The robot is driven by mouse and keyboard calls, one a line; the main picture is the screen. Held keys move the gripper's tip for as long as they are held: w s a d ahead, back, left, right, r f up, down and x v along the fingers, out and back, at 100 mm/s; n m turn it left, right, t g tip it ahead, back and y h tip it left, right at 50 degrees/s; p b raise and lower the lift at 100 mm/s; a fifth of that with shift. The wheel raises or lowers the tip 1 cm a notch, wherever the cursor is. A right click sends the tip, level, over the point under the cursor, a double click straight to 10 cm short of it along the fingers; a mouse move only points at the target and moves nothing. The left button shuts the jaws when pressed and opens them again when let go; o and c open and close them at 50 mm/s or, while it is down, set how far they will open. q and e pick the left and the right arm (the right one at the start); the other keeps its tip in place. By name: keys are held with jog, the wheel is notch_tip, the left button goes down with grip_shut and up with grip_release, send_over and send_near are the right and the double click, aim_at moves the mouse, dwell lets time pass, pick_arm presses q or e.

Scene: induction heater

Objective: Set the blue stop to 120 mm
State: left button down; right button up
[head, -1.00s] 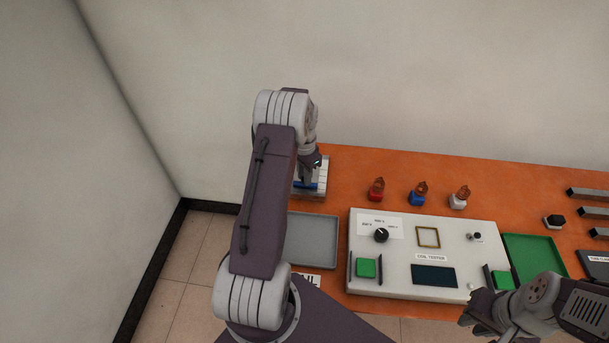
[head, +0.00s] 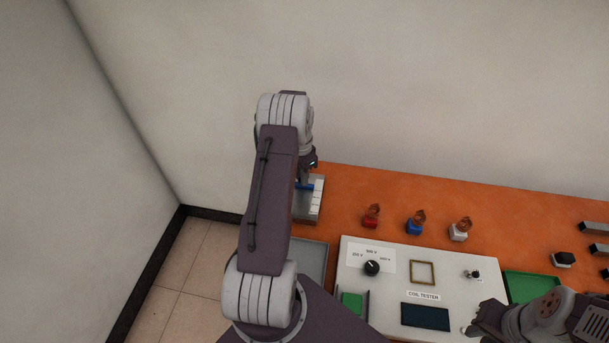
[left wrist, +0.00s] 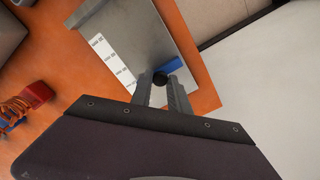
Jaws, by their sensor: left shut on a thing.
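The blue stop (head: 304,187) sits on a grey fixture (head: 309,211) at the far left of the orange table.
A coil tester (head: 395,290) stands right of a grey tray (head: 313,262). Red (head: 371,219), blue (head: 415,224) and white (head: 460,231) based coils stand behind it. A green tray (head: 530,285) and dark bars lie further right. The wall is close behind the table.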

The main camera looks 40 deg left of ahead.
pick_arm(q)
jog(key=shift+w+a+r, duration=0.15)
jog(key=shift+w, duration=0.05)
jog(key=c, duration=1.5)
grip_release()
jog(key=shift+o, duration=1.2)
notch_tip(320, 180, up, 9)
